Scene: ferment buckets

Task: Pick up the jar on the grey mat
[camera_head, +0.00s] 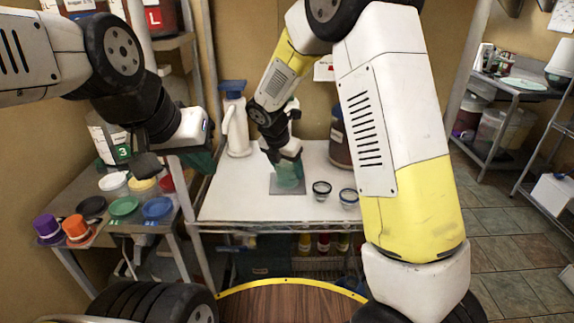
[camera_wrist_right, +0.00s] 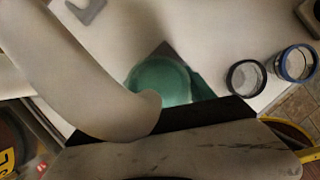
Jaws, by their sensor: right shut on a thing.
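The jar (camera_head: 290,176) is a greenish, see-through jar on or just above the grey mat (camera_head: 288,190); I cannot tell whether its base touches. My right gripper (camera_head: 283,156) comes down from above and is shut on the jar's upper part. In the right wrist view the jar's round green top (camera_wrist_right: 160,80) shows, partly hidden by a pale finger, with a dark corner of the mat (camera_wrist_right: 163,50) behind it. My left gripper (camera_head: 165,160) hangs over the left side table; its jaws are dark and I cannot tell their opening.
Two small glass jars, one dark-rimmed (camera_head: 321,192) and one blue-rimmed (camera_head: 349,198), stand right of the mat. A white spray bottle (camera_head: 236,125) stands behind left. Coloured lids (camera_head: 124,207) lie on the side table. A large brown container (camera_head: 342,145) stands at the back right.

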